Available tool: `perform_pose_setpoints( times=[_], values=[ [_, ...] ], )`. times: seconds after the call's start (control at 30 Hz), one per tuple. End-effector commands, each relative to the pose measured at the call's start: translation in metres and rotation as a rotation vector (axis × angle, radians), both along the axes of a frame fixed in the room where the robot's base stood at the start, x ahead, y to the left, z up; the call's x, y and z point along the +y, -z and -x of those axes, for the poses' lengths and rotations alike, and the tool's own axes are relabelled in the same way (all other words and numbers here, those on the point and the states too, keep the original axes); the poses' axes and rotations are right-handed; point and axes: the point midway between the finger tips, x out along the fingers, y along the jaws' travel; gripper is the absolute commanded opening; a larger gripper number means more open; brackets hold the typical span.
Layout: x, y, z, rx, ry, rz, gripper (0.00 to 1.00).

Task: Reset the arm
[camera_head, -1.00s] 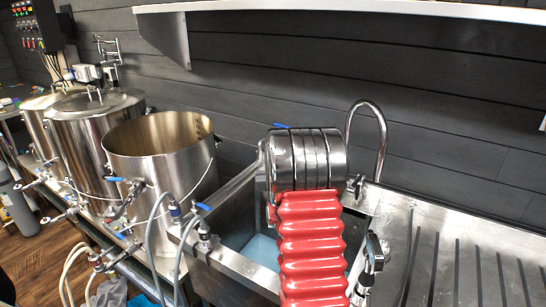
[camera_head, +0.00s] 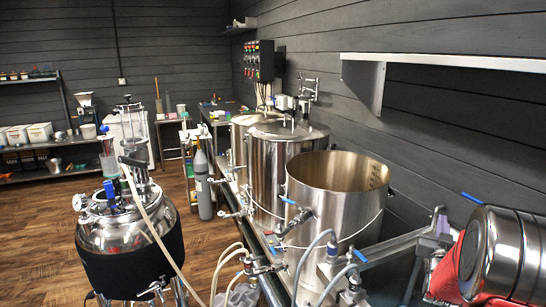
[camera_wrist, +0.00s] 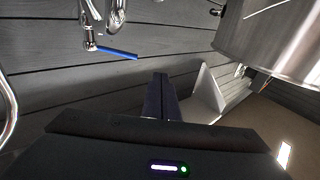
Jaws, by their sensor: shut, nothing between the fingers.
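My gripper (camera_wrist: 161,96) shows in the wrist view, its two dark fingers together with nothing between them. It is apart from everything around it, with the dark plank wall (camera_wrist: 60,80) behind. In the head view my arm, with its red sleeve and shiny steel joint, fills the lower right corner; the gripper's fingers cannot be made out clearly there.
An open steel kettle (camera_head: 335,200) stands left of my arm, with a lidded kettle (camera_head: 275,170) beyond. Hoses and blue-handled valves line their front. A wall shelf (camera_head: 450,62) hangs above. A black-jacketed vessel (camera_head: 130,245) stands on the left; wooden floor (camera_head: 215,245) lies between.

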Motion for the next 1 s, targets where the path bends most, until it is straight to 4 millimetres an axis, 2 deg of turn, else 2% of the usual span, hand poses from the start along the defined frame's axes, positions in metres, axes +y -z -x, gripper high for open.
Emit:
perform_pose_setpoints(
  times=[0.03,0.2,0.47,0.73,1.0],
  values=[
    [0.011,-0.007,-0.003,0.015,-0.015,-0.01,0.0],
    [0.046,-0.018,-0.008,0.086,-0.058,-0.056,0.0],
    [0.1,-0.03,-0.005,0.198,-0.123,-0.12,0.0],
    [0.158,-0.038,0.01,0.318,-0.188,-0.177,0.0],
    [0.215,-0.042,0.038,0.441,-0.253,-0.228,0.0]
  ],
)
